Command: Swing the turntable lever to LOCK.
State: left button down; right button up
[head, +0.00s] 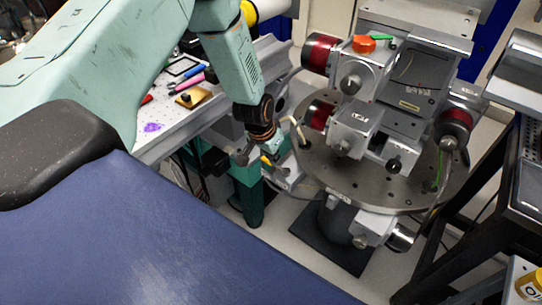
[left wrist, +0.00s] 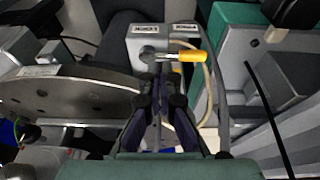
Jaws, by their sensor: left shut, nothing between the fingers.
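The turntable (head: 345,188) is a round grey metal plate with holes; its edge also fills the left of the left wrist view (left wrist: 85,98). Beside it is a grey lever box (left wrist: 137,42) with two small white labels on top, too small to read surely. The lever has a yellow handle (left wrist: 187,56) pointing right from a metal pivot. In the head view the yellow handle (head: 266,159) is small and partly hidden by my gripper. My left gripper (left wrist: 159,78) is shut and empty, its fingertips close to the pivot end of the lever; I cannot tell if they touch.
Grey blocks with red-and-black knobs (head: 320,52) stand on the turntable. A pale cable (head: 297,130) curves close to my gripper. A white bench (head: 185,115) with pens and small items is at left. A black frame (head: 485,200) stands at right.

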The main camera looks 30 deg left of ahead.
pick_arm(q)
jog(key=w+a+r, duration=0.4)
jog(key=w, duration=0.2)
jog(key=shift+w+a+r+t, duration=0.15)
jog(key=shift+a+r+t, duration=0.05)
jog(key=shift+a+t, duration=0.15)
jog(key=shift+f+b, duration=0.1)
jog(key=shift+b, duration=0.25)
notch_tip(320, 180, down, 10)
jog(key=b, duration=0.6)
jog(key=shift+s, duration=0.3)
